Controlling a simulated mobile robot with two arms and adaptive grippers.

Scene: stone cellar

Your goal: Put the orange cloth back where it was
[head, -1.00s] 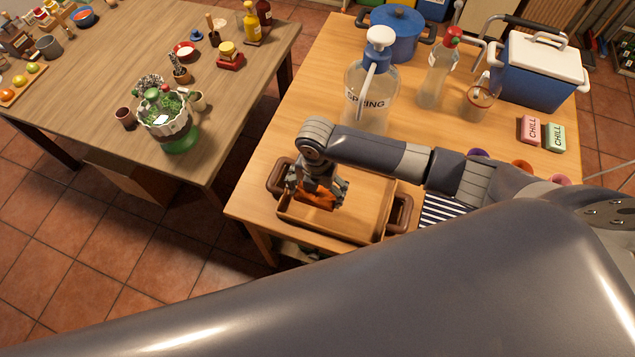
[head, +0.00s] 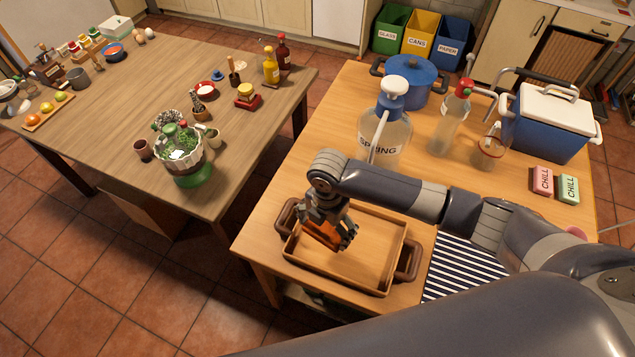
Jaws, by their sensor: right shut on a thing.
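The orange cloth (head: 322,236) is a small folded piece between the fingers of my right gripper (head: 330,232). The gripper is shut on it and points down over the left part of a wooden tray (head: 372,286) with brown handles. Whether the cloth touches the tray floor, I cannot tell. The rest of the tray is empty. My left gripper is not in view.
Behind the tray stand a large SPRING bottle (head: 385,135), a clear bottle (head: 450,122), a blue pot (head: 415,78) and a blue cooler (head: 545,125). A striped cloth (head: 462,268) lies right of the tray. A gap separates this table from the left table (head: 130,100), which holds a planter (head: 182,155).

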